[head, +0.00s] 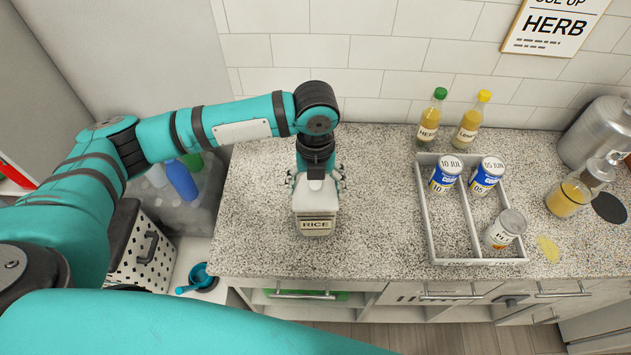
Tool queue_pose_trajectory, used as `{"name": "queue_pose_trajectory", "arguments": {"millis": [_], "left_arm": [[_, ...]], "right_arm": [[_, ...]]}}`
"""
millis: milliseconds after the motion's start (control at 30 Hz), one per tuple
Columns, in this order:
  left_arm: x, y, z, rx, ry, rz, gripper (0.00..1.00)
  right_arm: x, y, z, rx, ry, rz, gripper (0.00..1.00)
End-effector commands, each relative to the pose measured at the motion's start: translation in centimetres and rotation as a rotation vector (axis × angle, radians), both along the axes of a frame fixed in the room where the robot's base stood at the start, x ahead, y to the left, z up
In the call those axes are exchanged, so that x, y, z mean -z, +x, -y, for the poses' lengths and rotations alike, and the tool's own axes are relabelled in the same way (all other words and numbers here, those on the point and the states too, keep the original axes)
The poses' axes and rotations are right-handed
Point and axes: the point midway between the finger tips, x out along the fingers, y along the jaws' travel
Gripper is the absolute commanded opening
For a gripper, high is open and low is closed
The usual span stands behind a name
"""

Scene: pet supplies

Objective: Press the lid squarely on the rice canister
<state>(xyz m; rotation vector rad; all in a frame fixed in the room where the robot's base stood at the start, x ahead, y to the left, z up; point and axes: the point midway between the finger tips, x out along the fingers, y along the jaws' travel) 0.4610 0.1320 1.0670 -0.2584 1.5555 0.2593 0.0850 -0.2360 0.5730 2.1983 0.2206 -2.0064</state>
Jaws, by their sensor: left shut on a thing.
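The rice canister (317,227), a pale square jar labelled RICE, stands upright on the speckled counter near the left end. A whitish lid (315,197) is at its top. My left gripper (316,178) points down over the canister and is shut on the lid. The lid looks roughly lined up with the canister's mouth, but from above I cannot tell whether it sits flush or whether a small gap is left. The gripper and the lid hide the canister's rim. My right gripper is not in view.
A grey divided tray (428,215) at the right holds two blue-and-white cans (446,173) and a jar (504,230). Two bottles (432,117) stand behind it. Spilled yellow grains (548,248) lie right of the tray. The counter between canister and tray is clear.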

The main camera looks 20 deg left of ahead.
Motion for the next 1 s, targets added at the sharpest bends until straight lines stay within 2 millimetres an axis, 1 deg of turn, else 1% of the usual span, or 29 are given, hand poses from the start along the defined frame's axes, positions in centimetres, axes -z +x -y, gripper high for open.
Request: {"name": "queue_pose_trajectory", "arguments": {"millis": [467,500,600,1000], "left_arm": [[0.01,0.02,0.02,0.000,-0.001,0.001,0.54],[0.00,0.02,0.02,0.000,-0.001,0.001,0.88],[0.00,0.02,0.02,0.000,-0.001,0.001,1.00],[-0.04,0.02,0.00,0.000,0.000,0.001,1.00]], "right_arm": [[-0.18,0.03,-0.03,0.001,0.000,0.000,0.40],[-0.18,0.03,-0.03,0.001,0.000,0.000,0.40],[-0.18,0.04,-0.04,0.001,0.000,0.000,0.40],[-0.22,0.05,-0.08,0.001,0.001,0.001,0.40]]}}
